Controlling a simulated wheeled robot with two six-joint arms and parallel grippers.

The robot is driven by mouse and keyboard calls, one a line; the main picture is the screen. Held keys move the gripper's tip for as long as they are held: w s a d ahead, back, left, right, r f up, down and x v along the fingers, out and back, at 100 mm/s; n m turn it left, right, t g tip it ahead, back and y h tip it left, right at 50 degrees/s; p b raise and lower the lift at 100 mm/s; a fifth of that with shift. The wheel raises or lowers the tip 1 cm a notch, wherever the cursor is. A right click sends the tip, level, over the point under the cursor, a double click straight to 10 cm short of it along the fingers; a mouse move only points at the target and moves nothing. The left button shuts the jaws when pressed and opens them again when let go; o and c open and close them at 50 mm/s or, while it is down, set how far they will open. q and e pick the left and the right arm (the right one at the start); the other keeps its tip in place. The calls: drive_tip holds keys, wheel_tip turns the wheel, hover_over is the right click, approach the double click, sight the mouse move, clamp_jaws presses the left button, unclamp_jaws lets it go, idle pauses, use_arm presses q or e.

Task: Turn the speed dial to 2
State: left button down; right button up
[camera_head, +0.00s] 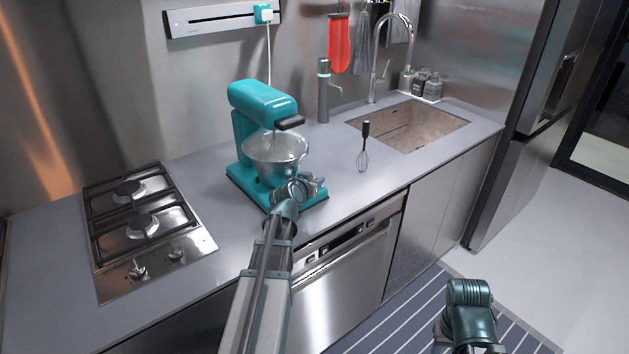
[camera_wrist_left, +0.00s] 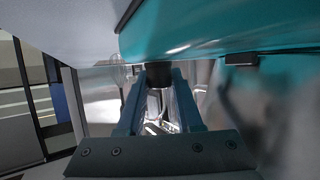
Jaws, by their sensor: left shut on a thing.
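The teal stand mixer (camera_head: 262,100) stands on the grey counter with a metal bowl (camera_head: 275,150) under its head. In the head view my left gripper (camera_head: 316,184) is at the front of the mixer's base, and my own wrist hides part of that base. In the left wrist view the teal body (camera_wrist_left: 215,25) fills the top. There my left gripper (camera_wrist_left: 158,84) has its two fingers on either side of a dark round dial (camera_wrist_left: 158,70), shut on it. The dial's marks cannot be read. My right gripper is out of view; only part of that arm shows.
A whisk (camera_head: 364,148) lies on the counter right of the mixer, before the sink (camera_head: 410,126). A gas hob (camera_head: 143,222) is at the left. A white cord (camera_head: 268,48) runs from the wall plug down behind the mixer. A striped runner (camera_head: 400,322) lies on the floor.

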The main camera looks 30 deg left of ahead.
use_arm(q)
drive_tip(key=shift+s+f+m+h, duration=0.1)
drive_tip(key=shift+m+h, duration=0.6)
drive_tip(key=shift+h, duration=0.1)
drive_tip(key=c, duration=0.6)
unclamp_jaws()
drive_tip(key=shift+o, duration=0.2)
